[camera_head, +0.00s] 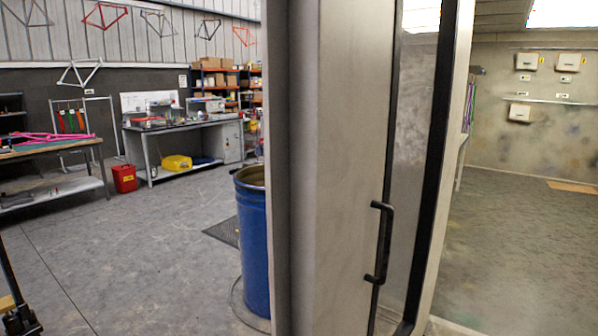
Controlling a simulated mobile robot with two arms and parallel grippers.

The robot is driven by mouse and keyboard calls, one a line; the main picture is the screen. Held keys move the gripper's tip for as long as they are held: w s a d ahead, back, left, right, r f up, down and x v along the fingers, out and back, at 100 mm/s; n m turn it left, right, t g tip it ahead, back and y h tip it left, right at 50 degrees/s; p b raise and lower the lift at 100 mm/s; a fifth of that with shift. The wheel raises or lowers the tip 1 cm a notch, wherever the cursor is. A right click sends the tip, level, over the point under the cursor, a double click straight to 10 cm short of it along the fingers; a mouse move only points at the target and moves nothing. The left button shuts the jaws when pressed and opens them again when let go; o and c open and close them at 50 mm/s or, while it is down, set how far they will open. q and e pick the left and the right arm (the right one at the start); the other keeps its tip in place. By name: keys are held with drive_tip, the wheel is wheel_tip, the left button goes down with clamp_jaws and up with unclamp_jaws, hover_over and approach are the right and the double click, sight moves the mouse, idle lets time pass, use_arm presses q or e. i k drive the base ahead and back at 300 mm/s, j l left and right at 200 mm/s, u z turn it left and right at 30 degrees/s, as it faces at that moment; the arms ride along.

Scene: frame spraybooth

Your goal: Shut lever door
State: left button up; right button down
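A tall pale grey door (345,150) fills the middle of the head view, close to me and seen at a steep angle. It has a black D-shaped handle (390,243) standing upright, low on its face. Beside the handle is a black-edged glass pane (418,130). The door appears to stand open, with the booth interior in view to its right. The latch and hinges cannot be made out. Neither of my grippers is in view.
A blue drum (253,250) stands just left of the door, partly hidden by it. Workbenches (185,130) and a red bin (124,178) are farther back. The grey floor (130,260) at left is mostly clear. The booth floor (530,240) at right is open.

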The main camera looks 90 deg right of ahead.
sight(331, 69)
drive_tip(key=i+z, duration=0.2)
drive_tip(key=z, duration=0.2)
drive_tip(key=i+l+z, duration=0.1)
drive_tip(key=z, duration=0.35)
drive_tip(key=i+j+z, duration=0.15)
drive_tip(key=i+z, duration=0.25)
drive_tip(key=i+j+z, duration=0.1)
drive_tip(key=z, duration=0.3)
drive_tip(key=i+j+z, duration=0.15)
drive_tip(key=z, duration=0.3)
drive_tip(key=i+z, duration=0.25)
drive_tip(key=z, duration=0.2)
drive_tip(key=i+j+z, duration=0.1)
drive_tip(key=z, duration=0.4)
drive_tip(key=i+j+z, duration=0.2)
drive_tip(key=z, duration=0.25)
drive_tip(key=i+j+z, duration=0.25)
drive_tip(key=z, duration=0.2)
drive_tip(key=i+j+z, duration=0.15)
drive_tip(key=j+z, duration=0.15)
drive_tip(key=z, duration=0.15)
